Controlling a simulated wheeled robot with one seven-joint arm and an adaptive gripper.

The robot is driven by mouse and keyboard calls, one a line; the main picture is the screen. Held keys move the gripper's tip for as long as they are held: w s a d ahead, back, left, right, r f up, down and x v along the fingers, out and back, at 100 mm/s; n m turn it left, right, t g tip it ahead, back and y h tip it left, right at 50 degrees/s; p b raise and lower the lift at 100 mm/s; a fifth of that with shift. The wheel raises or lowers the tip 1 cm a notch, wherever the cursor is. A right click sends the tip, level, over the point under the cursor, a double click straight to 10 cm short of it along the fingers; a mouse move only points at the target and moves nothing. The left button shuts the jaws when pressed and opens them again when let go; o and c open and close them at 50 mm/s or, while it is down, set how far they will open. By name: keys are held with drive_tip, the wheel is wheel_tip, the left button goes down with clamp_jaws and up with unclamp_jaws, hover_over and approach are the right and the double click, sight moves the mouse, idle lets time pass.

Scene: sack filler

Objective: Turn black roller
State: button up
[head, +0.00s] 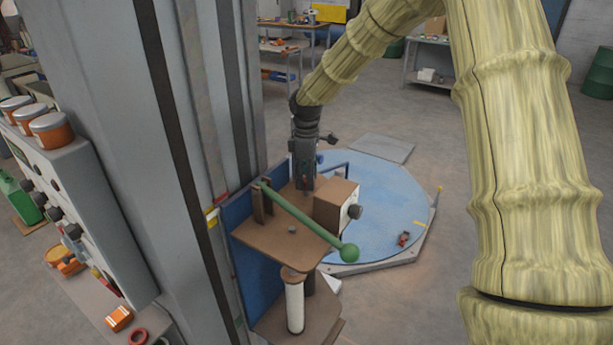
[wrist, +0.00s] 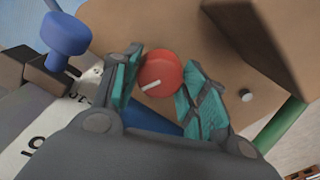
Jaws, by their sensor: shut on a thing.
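My gripper (head: 306,183) points down over the brown plate of the machine in the head view. In the wrist view its teal-padded fingers (wrist: 158,88) are shut on a round red knob (wrist: 160,71) with a white pointer mark. The knob's lower part is hidden between the fingers. I cannot pick out a black roller for sure. A black knob (head: 355,212) sits on the face of the brown box, right of my gripper. A pale upright roller (head: 295,303) stands below the plate, apart from my gripper.
A green lever (head: 305,222) with a ball end slants across the plate. The brown box (head: 334,204) stands close beside my gripper. A blue knob (wrist: 66,34) shows in the wrist view. A tall grey column (head: 165,130) rises at left; a blue turntable (head: 385,195) lies behind.

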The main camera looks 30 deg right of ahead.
drive_tip(key=shift+w+r+n, duration=0.1)
drive_tip(key=shift+n, duration=1.1)
drive_tip(key=o, duration=1)
drive_tip(key=shift+d, duration=0.1)
drive_tip(key=shift+o, duration=0.2)
wheel_tip(320, 180, up, 12)
